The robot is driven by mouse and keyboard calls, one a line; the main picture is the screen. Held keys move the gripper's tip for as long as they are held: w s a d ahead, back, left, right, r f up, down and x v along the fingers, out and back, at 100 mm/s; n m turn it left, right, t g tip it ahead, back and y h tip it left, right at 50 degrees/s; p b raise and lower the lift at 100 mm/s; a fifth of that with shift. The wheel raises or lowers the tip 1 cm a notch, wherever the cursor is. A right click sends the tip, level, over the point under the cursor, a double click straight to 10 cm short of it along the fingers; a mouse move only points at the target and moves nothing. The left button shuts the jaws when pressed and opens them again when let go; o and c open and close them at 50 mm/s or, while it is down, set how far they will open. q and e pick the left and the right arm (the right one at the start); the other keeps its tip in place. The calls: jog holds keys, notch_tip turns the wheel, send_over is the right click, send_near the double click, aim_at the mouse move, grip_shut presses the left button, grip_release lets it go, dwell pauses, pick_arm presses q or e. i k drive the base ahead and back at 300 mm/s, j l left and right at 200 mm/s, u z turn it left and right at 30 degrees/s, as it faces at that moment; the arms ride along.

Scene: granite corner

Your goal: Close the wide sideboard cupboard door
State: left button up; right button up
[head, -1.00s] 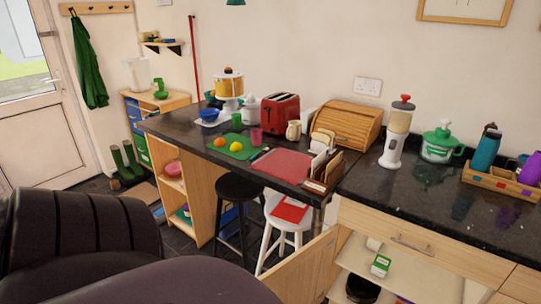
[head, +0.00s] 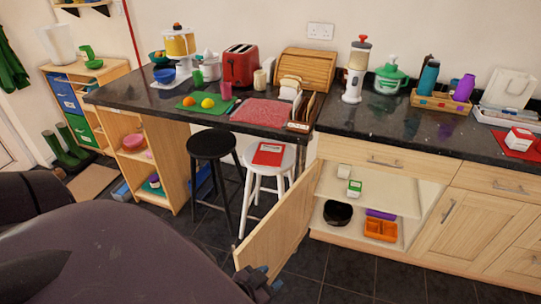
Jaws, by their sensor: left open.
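The wide sideboard cupboard door (head: 283,222) is light wood. It stands wide open, swung out towards me from the left side of the cupboard opening. The open cupboard (head: 400,195) shows its shelf and contents. My left gripper (head: 262,281), dark and open, shows at the bottom of the picture, in front of the door's lower outer part. I cannot tell whether it touches the door. My left arm fills the lower left. My right gripper is not in view.
A white stool (head: 268,185) with a red book and a black stool (head: 212,147) stand left of the door. Inside the cupboard are a black pot (head: 338,213), an orange tray (head: 381,229) and small boxes. The dark tiled floor (head: 345,275) before the cupboard is clear.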

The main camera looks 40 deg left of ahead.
aim_at(275, 239)
jog(key=k+j, duration=0.2)
jog(key=j, duration=0.15)
jog(key=k+j, duration=0.2)
jog(key=j, duration=0.2)
jog(key=k+j, duration=0.1)
jog(key=j, duration=0.3)
jog(key=j+z, duration=0.1)
jog(key=j, duration=0.35)
jog(key=j+z, duration=0.1)
jog(key=j, duration=1.35)
jog(key=j+z, duration=0.15)
jog(key=j, duration=0.55)
jog(key=k+j, duration=0.1)
jog(key=j, duration=0.6)
jog(key=k+j+z, duration=0.15)
jog(key=j, duration=0.55)
jog(key=i, duration=0.05)
